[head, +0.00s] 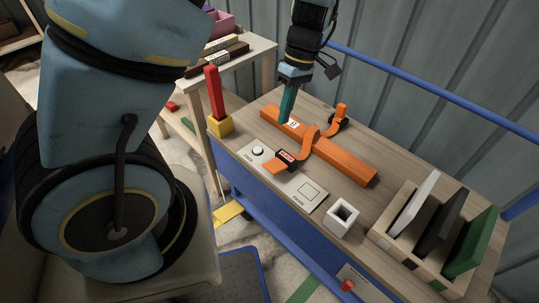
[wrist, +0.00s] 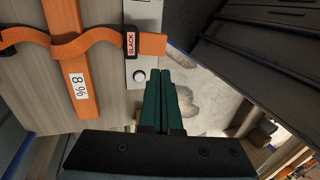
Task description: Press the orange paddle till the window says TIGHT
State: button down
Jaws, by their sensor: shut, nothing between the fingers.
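The orange paddle (head: 274,168) is the near end of an orange strap (head: 310,140) that crosses over a long orange beam (head: 345,160). It also shows in the wrist view (wrist: 153,45). The dark-framed window (wrist: 130,43) beside the paddle reads SLACK; it also shows in the head view (head: 286,156). My gripper (head: 285,119), with teal fingers, is shut and empty. In the wrist view its fingertips (wrist: 160,73) appear just below the paddle, apart from it, beside a round button (wrist: 139,75). Its height above the bench is hard to tell.
A pale plate (head: 300,187) with a round button and a square one lies along the bench's front edge. A red post in a yellow block (head: 219,124) stands at left. A white square cup (head: 341,218) and a rack of panels (head: 407,236) stand at right.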

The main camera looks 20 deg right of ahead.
aim_at(271, 167)
jog(key=p+x, duration=0.1)
jog(key=x, duration=1.3)
